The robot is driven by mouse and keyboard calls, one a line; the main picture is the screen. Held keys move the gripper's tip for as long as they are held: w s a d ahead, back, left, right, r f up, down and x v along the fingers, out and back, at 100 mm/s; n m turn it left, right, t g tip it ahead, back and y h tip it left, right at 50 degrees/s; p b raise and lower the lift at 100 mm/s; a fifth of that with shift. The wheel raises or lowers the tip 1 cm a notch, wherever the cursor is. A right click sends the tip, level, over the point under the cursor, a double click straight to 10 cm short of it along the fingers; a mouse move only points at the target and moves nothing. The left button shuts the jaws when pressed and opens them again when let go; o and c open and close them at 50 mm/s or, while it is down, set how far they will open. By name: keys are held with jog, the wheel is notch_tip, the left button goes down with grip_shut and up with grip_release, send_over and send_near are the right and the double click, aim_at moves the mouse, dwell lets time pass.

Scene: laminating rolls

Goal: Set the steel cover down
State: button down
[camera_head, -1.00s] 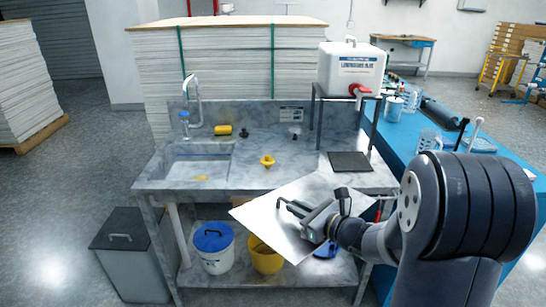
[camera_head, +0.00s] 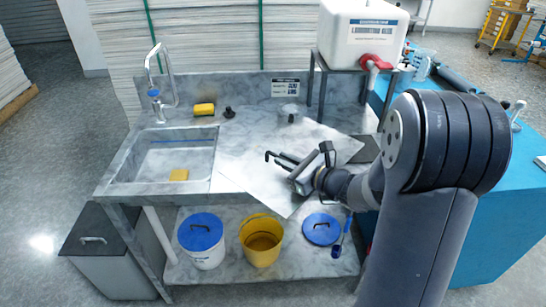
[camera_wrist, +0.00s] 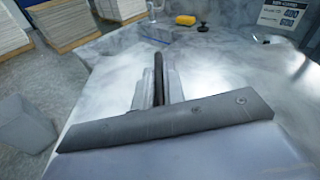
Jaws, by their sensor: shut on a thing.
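The steel cover (camera_head: 245,165) is a thin pale sheet with a dark bar handle (camera_head: 270,155). In the head view it lies over the counter right of the sink, its front corner reaching past the front edge. My gripper (camera_head: 287,163) is shut on the handle; the wrist view shows the dark handle (camera_wrist: 158,72) between the two grey fingers. I cannot tell whether the cover touches the counter or hangs just above it.
A tap (camera_head: 158,75), a yellow sponge (camera_head: 204,110) and a black knob (camera_head: 229,112) stand at the back. A white canister (camera_head: 362,35) sits on a stand at right. A white bucket (camera_head: 202,250) and a yellow bucket (camera_head: 262,245) are on the lower shelf.

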notch_tip(320, 180, down, 9)
jog(key=shift+r, duration=0.15)
dwell(0.4)
jog(key=c, duration=1.5)
grip_release()
jog(key=b+v, duration=0.1)
jog(key=v, duration=1.1)
